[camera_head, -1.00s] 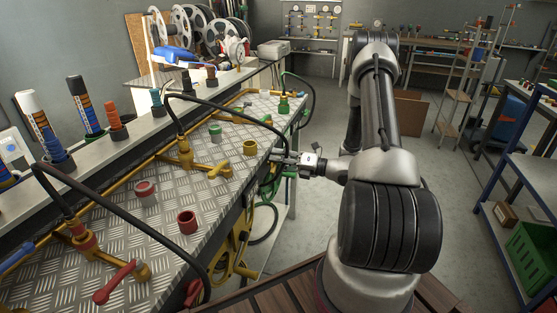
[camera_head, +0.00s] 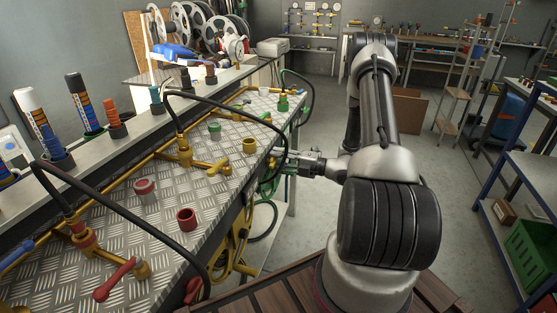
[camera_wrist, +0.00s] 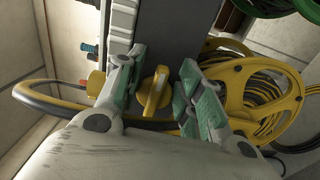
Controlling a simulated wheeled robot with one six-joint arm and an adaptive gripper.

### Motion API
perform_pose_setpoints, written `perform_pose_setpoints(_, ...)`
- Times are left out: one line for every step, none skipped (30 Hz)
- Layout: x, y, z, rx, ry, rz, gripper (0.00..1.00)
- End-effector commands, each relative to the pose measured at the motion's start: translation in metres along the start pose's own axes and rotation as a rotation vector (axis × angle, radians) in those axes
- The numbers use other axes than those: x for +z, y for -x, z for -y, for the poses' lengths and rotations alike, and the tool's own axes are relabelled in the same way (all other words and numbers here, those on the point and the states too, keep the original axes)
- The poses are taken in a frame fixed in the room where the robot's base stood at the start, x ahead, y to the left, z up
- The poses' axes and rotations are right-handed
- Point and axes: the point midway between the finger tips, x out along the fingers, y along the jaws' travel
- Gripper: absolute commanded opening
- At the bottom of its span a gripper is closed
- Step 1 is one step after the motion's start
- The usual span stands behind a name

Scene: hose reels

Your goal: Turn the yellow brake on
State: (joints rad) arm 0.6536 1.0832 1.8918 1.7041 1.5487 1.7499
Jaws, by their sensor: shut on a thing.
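The yellow brake knob (camera_wrist: 155,92) shows in the wrist view, on a dark grey post beside the yellow hose reel (camera_wrist: 236,78). My gripper (camera_wrist: 163,72) has its green-padded fingers on both sides of the knob and is shut on it. In the head view, my gripper (camera_head: 300,164) is at the right edge of the metal-topped bench, and the brake cannot be made out there. The yellow reel's hose (camera_head: 232,255) hangs under the bench edge in that view.
The bench top (camera_head: 215,190) carries yellow, red and green fittings with black hoses arching over it. A green reel (camera_wrist: 290,6) is at upper right. Grey floor (camera_head: 350,235) is free right of the bench.

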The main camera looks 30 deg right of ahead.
Motion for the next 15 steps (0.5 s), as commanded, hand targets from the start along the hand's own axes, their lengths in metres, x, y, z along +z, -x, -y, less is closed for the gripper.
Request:
perform_pose_setpoints(0.0005, 0.0007, 0.0007, -0.002, -0.002, 0.002, 0.13)
perform_pose_setpoints(0.0005, 0.0007, 0.0007, -0.002, -0.002, 0.002, 0.13)
perform_pose_setpoints(0.0005, 0.0007, 0.0008, -0.002, -0.002, 0.002, 0.13)
perform_pose_setpoints(0.0005, 0.0007, 0.0008, -0.002, -0.002, 0.002, 0.13)
perform_pose_setpoints(0.0005, 0.0007, 0.0008, -0.002, -0.002, 0.002, 0.13)
perform_pose_setpoints(0.0005, 0.0007, 0.0008, -0.002, -0.002, 0.002, 0.13)
perform_pose_setpoints(0.0005, 0.0007, 0.0008, -0.002, -0.002, 0.002, 0.13)
perform_pose_setpoints(0.0005, 0.0007, 0.0008, -0.002, -0.002, 0.002, 0.13)
perform_pose_setpoints(0.0005, 0.0007, 0.0008, -0.002, -0.002, 0.002, 0.13)
perform_pose_setpoints(0.0005, 0.0007, 0.0008, -0.002, -0.002, 0.002, 0.4)
perform_pose_setpoints(0.0005, 0.0007, 0.0008, -0.002, -0.002, 0.002, 0.46)
perform_pose_setpoints(0.0004, 0.0007, 0.0008, -0.002, -0.002, 0.002, 0.53)
perform_pose_setpoints(0.0004, 0.0006, 0.0007, -0.002, -0.002, 0.002, 0.58)
perform_pose_setpoints(0.0004, 0.0006, 0.0006, -0.001, -0.002, 0.002, 0.58)
perform_pose_setpoints(0.0003, 0.0005, 0.0006, -0.001, -0.002, 0.002, 0.58)
